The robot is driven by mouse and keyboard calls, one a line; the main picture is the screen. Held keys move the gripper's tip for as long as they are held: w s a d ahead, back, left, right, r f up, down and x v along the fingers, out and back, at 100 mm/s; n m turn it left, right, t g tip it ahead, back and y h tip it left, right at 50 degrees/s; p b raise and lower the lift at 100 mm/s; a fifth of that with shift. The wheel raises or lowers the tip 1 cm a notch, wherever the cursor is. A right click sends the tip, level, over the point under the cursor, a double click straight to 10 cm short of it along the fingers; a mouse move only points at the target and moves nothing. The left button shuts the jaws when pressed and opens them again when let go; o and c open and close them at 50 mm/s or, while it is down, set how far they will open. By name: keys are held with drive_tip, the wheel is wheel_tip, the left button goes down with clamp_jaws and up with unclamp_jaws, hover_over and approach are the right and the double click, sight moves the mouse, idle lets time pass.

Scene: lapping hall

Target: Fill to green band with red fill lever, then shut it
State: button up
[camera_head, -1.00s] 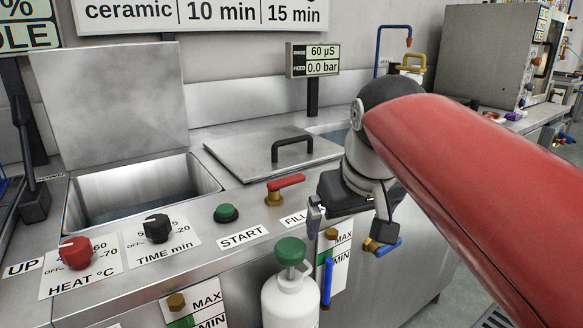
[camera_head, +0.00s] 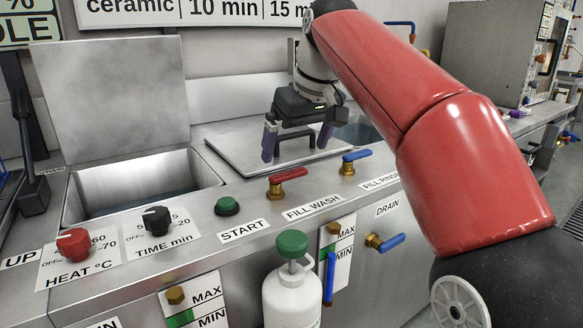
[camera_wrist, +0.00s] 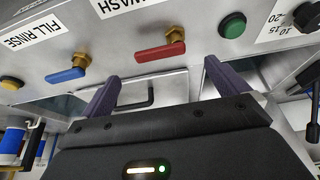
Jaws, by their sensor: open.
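The red fill lever (camera_head: 288,175) on its brass valve stands on the bench top above the FILL WASH label (camera_head: 312,207). Its handle lies along the bench's length, pointing right. It also shows in the wrist view (camera_wrist: 160,53). My gripper (camera_head: 295,148) is open and empty, over the lid behind the red lever and apart from it. In the wrist view the gripper's fingers (camera_wrist: 160,92) point toward the lever. The wash level gauge (camera_head: 195,310) with MAX, MIN and a green band is on the front panel, partly cut off below.
A blue-handled fill rinse valve (camera_head: 352,160) stands to the right, and a blue drain valve (camera_head: 382,242) is on the front. A white bottle with green cap (camera_head: 291,285) stands before the panel. The green START button (camera_head: 227,206) is left. The wash tank (camera_head: 140,185) is open.

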sight(289, 172)
drive_tip(key=b+x, duration=0.1)
drive_tip(key=x, duration=0.4)
drive_tip(key=shift+w+a+f, duration=0.1)
drive_tip(key=shift+w+f, duration=0.05)
drive_tip(key=shift+f, duration=0.2)
drive_tip(key=c, duration=1.4)
drive_tip(key=shift+w+r+n+p, duration=0.15)
drive_tip(key=shift+r+n+p, duration=0.1)
drive_tip(key=shift+n+p, duration=0.4)
drive_tip(key=shift+w+n+y+p, duration=0.15)
drive_tip(key=shift+n+y+p, duration=0.2)
drive_tip(key=shift+p, duration=0.25)
drive_tip(key=shift+w+a+f+n+g+p, duration=0.15)
drive_tip(key=shift+n+g+p, duration=0.25)
drive_tip(key=shift+n+p, duration=0.2)
drive_tip(key=shift+f+y, duration=0.1)
drive_tip(key=shift+y, duration=0.15)
